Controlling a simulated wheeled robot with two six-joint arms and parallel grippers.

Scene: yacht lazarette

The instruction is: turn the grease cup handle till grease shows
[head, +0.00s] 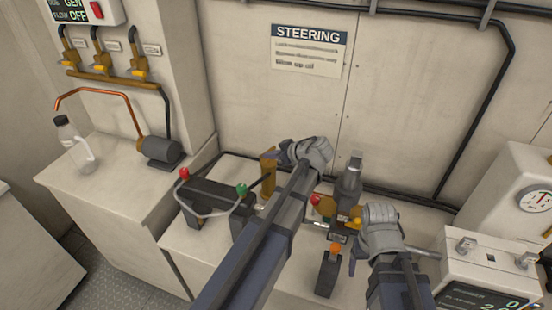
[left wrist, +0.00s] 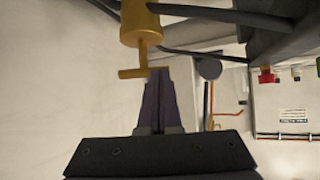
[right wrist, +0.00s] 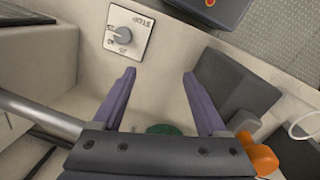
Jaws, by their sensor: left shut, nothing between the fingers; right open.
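The grease cup is a yellow cylinder (left wrist: 140,25) with a yellow T-shaped handle (left wrist: 133,73) in the left wrist view. In the head view the yellow cup (head: 268,162) is partly hidden by my left gripper (head: 277,156). That gripper is shut and empty. Its fingertips (left wrist: 160,71) are at the right end of the handle's crossbar in the left wrist view; I cannot tell whether they touch. My right gripper (right wrist: 160,74) is open and empty, over the bench, well right of the cup. I cannot make out any grease.
A battery (head: 208,202) with red and green terminals sits left of my left arm. An orange-knobbed dark block (head: 328,272) is beside my right gripper. A dial plate (right wrist: 125,38) shows beyond its fingers.

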